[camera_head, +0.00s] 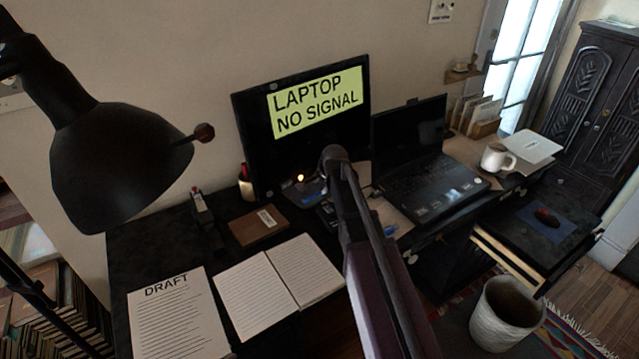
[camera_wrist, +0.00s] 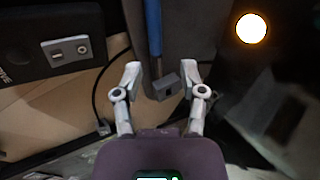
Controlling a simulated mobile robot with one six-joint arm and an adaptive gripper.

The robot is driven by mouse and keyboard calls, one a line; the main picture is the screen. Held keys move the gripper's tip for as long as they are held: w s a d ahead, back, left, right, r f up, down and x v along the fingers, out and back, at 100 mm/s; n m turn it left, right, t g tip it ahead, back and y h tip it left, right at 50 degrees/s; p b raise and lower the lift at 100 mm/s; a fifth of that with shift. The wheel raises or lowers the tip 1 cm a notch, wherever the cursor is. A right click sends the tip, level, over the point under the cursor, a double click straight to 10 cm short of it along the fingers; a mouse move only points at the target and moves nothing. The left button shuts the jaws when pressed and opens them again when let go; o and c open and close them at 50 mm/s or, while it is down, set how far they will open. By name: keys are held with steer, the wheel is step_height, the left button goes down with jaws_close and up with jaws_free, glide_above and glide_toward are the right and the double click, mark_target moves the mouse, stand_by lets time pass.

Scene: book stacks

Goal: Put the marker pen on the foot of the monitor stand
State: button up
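A slim blue rod, which may be the marker pen (camera_wrist: 153,28), runs up and down in the wrist view, ahead of my gripper (camera_wrist: 161,76). It lies along a dark grey flat surface that could be the monitor stand's foot; I cannot tell for sure. My gripper's two fingers are apart, with a small grey block (camera_wrist: 167,87) seen between them; nothing is visibly gripped. In the head view the monitor (camera_head: 305,160) stands at the back of the desk.
An open laptop (camera_head: 428,185) is right of my arm. An open notebook (camera_head: 260,285), a draft sheet (camera_head: 180,318) and a brown box (camera_head: 257,227) lie to the left. A black lamp (camera_head: 120,165) hangs at left. A mug (camera_head: 497,158) stands at right.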

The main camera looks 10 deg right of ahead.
steer(key=p+v, duration=0.5)
steer(key=v, duration=0.2)
steer(key=shift+p, duration=0.35)
steer(key=shift+r, duration=0.1)
steer(key=shift+s, duration=0.1)
stand_by(0.3)
steer(key=s+a+f+n+g, duration=0.1)
steer(key=s+n, duration=0.5)
steer(key=s, duration=0.6)
steer(key=s+a+f+n+g+h, duration=0.1)
steer(key=s+n+g, duration=0.3)
steer(key=s, duration=0.8)
steer(key=n, duration=0.2)
steer(key=shift+a+f+n+g, duration=0.2)
steer(key=shift+a+n+g, duration=0.1)
steer(key=shift+a, duration=0.1)
